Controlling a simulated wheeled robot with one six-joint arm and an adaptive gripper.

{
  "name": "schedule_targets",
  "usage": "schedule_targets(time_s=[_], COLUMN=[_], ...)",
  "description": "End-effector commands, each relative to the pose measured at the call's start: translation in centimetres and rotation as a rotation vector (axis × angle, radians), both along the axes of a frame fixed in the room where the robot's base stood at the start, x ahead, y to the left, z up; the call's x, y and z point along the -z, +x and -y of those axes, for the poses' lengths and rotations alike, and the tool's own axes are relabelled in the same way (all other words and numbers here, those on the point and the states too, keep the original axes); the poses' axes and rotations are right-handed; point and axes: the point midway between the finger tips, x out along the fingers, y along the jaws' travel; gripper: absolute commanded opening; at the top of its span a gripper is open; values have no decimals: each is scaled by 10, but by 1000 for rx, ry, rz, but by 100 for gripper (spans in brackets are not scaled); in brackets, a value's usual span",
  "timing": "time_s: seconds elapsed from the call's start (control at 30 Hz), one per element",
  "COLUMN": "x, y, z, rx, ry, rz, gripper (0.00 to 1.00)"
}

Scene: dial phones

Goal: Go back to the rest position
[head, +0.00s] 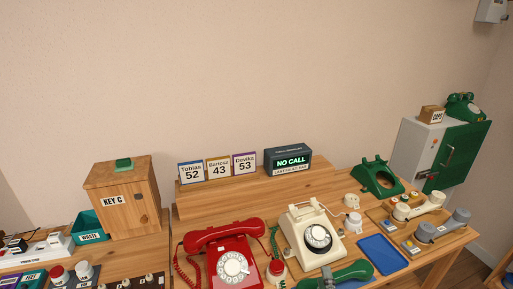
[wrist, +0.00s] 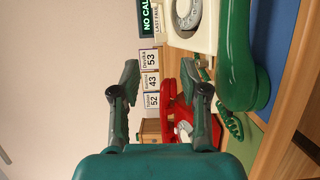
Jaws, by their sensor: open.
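My gripper (wrist: 160,70) shows in the wrist view with its two fingers wide apart and nothing between them. A green handset (wrist: 237,55) lies close to the right of the fingers there; in the head view a green handset (head: 345,273) lies at the front of the table. The red phone (wrist: 168,103) shows beyond the fingers, partly hidden by one. Part of the cream phone (wrist: 190,35) shows at the top.
In the head view, the red phone (head: 232,255), cream phone (head: 312,237) and blue tray (head: 382,254) crowd the table front. A NO CALL sign (head: 290,161) and name cards stand behind. A KEY C box (head: 125,198) is left; a green-doored cabinet (head: 450,155) is right.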

Motion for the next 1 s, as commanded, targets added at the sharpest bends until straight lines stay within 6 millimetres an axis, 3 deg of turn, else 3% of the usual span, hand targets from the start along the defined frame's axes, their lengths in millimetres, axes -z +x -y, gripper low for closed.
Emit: schedule_targets(time_s=[0.27, 0.57, 0.8, 1.0], x=[15, 38, 60, 66], y=[-26, -77, -154, -224], z=[0, 0, 1, 1], rx=[-6, -12, -7, 13], ry=[84, 250, 503, 748], rz=[-16, -47, -94, -131], gripper=[45, 45, 45, 45])
